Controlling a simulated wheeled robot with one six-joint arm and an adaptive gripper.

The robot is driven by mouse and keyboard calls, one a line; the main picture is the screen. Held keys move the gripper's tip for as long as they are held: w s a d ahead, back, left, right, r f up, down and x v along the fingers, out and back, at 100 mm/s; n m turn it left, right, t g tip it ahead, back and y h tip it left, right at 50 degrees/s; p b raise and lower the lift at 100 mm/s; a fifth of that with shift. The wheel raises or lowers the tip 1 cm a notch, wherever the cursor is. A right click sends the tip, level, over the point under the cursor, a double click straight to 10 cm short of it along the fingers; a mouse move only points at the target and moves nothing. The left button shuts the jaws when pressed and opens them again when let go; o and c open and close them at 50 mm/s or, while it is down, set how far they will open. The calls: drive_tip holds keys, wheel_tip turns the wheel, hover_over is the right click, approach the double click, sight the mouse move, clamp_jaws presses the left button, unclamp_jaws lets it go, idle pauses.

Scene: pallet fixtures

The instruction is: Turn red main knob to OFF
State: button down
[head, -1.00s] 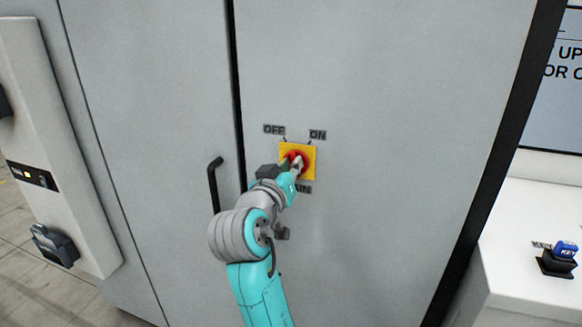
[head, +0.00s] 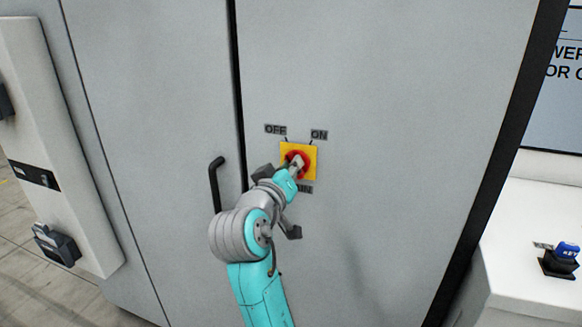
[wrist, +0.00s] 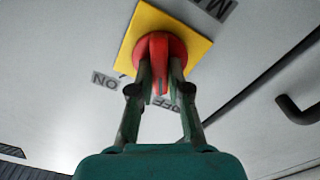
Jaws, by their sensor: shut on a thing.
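The red main knob (head: 293,155) sits on a yellow square plate (head: 312,168) on the grey cabinet door. Above the plate are an OFF label (head: 275,129) at upper left and an ON label (head: 319,135) at upper right. My gripper (head: 297,165) is at the knob, covering part of it. In the wrist view the two fingers of my gripper (wrist: 161,82) are shut on the raised grip of the red knob (wrist: 158,48). There the OFF label (wrist: 180,104) is partly hidden by a finger.
A black door handle (head: 214,182) stands out left of the knob, close to my arm. A white bench (head: 525,255) with a blue key switch (head: 567,250) is at right. A pale panel (head: 60,205) with a dark box is at left.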

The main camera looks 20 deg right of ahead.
drive_tip(key=c, duration=1.1)
unclamp_jaws()
drive_tip(key=v, duration=1.2)
